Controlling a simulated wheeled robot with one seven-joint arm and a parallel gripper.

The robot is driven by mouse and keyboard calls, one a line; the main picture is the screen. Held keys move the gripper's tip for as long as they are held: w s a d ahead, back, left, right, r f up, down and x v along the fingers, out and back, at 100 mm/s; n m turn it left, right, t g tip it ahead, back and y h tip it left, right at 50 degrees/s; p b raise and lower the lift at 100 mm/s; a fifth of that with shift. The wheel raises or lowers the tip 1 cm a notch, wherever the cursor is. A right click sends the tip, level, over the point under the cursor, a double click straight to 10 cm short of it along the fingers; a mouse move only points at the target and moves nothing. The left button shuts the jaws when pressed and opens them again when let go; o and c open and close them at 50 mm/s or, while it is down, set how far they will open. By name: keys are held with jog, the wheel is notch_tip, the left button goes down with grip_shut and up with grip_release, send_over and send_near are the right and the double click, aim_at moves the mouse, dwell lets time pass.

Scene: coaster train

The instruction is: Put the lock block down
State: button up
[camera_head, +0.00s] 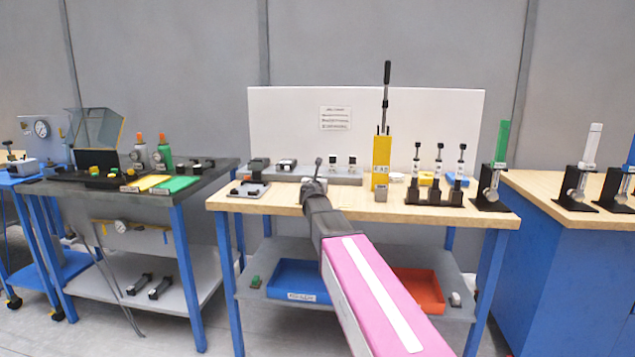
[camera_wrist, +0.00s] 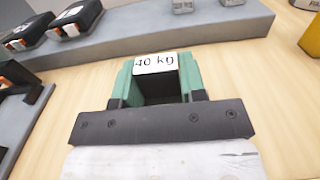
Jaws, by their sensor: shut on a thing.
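My gripper (camera_wrist: 158,85) is shut on a block with a white face marked "40 kg" (camera_wrist: 156,64), which I take to be the lock block. Its green fingers stand on both sides of the block, and the gap behind it is dark. In the head view my gripper (camera_head: 314,187) is over the wooden bench top (camera_head: 340,203), left of the middle. The block cannot be made out clearly there. The wrist view shows bare wood around the fingers. Whether the block touches the wood cannot be told.
A long grey stand (camera_wrist: 160,38) with small blocks lies just beyond the fingers. A grey fixture (camera_head: 249,189) is on the left. A yellow tower (camera_head: 381,163) with a lever and several black-based gauges stand to the right. Blue (camera_head: 298,277) and orange bins are on the shelf below.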

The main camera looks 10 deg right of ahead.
jog(key=shift+f, duration=0.15)
jog(key=o, duration=1)
jog(key=shift+o, duration=0.2)
jog(key=shift+r, duration=0.2)
jog(key=v, duration=1.2)
